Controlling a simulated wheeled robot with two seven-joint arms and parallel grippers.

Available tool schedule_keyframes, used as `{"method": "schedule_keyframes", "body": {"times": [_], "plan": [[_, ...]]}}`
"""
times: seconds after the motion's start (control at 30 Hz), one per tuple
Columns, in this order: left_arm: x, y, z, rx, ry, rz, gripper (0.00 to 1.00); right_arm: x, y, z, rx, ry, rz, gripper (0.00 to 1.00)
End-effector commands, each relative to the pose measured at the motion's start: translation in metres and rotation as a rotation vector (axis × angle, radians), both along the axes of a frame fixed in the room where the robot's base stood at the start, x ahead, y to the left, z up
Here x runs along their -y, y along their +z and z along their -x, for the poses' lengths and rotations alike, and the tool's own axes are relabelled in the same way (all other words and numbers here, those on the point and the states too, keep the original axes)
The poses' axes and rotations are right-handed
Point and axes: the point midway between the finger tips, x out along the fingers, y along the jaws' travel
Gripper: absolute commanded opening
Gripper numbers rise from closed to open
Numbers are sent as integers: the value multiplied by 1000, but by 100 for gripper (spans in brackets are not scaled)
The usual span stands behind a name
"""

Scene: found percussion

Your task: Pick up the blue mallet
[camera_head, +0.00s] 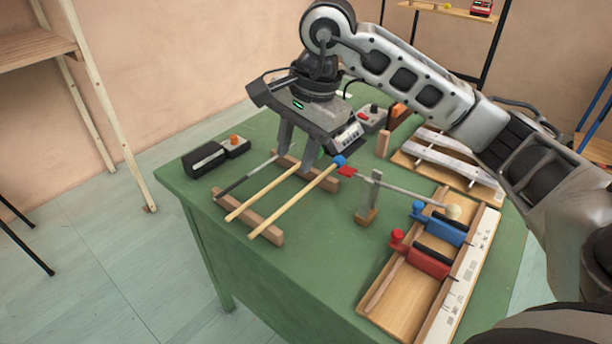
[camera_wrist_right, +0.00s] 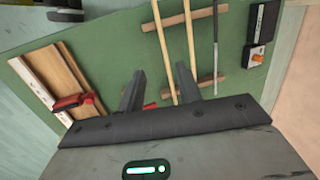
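The blue mallet (camera_head: 295,198), a pale wooden stick with a blue head, lies across a wooden rack (camera_head: 264,228). A second pale stick (camera_head: 257,196) lies beside it; its far end is hidden behind my right gripper. My right gripper (camera_head: 295,164) points down over the rack's far part, its fingers apart. In the right wrist view, the mallet's handle (camera_wrist_right: 161,38) runs into the gap between the fingertips (camera_wrist_right: 159,72), and the second stick (camera_wrist_right: 188,38) runs by the right finger. No contact can be made out. My left gripper is out of view.
A dark rod (camera_head: 245,178) lies left of the sticks. A red-ended rod (camera_head: 400,188) crosses a small post stand (camera_head: 366,215) near the blue head. A wooden tray (camera_head: 400,312) with red and blue clamps stands right. Black boxes (camera_head: 204,159) sit left.

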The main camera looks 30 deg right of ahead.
Motion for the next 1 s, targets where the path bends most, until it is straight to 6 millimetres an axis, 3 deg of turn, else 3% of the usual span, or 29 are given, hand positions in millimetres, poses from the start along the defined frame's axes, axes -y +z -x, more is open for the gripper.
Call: {"method": "schedule_keyframes", "body": {"times": [0.07,0.17,0.53,0.87,1.0], "plan": [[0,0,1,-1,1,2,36,16,6,-3,17,-11,67,35],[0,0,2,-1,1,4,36,22,-1,-6,21,-15,96,35],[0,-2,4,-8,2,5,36,15,-75,-19,18,-15,91,35],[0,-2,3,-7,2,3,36,9,-102,-25,21,-13,89,35],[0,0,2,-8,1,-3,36,0,-121,-29,17,-12,89,35]]}}
